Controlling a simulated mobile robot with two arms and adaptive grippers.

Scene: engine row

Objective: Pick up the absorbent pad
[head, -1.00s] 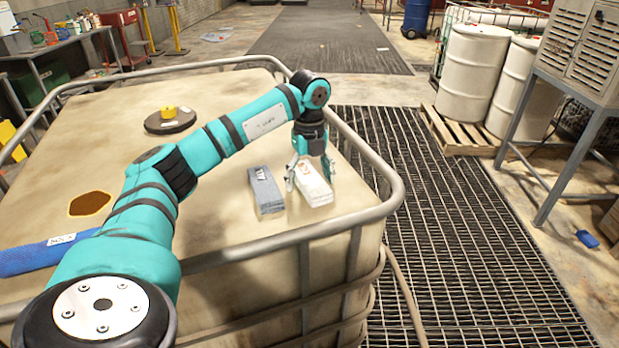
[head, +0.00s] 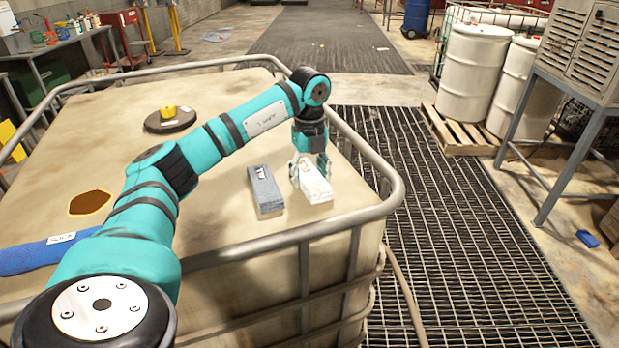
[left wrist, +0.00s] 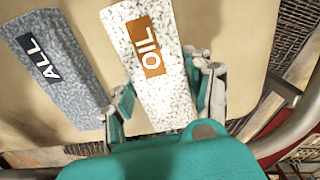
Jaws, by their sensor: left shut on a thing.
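A white speckled pad stack (head: 317,190) with an orange OIL label lies near the front right corner of the tank top (head: 225,225). It also shows in the left wrist view (left wrist: 165,100). My left gripper (head: 310,170) points down over its far part, with one finger on each long side, shut on it. The pad appears still at the level of the tank top. A grey-blue pad stack (head: 266,192) with an ALL label (left wrist: 42,62) lies just to its left, apart from the gripper. My right gripper is not in view.
A metal tube rail (head: 300,236) runs around the tank top, close to the pads. A blue sock (head: 45,254), a brown stain (head: 89,203) and a dark lid with a yellow cap (head: 169,120) are further left. Floor grating (head: 450,240) lies to the right.

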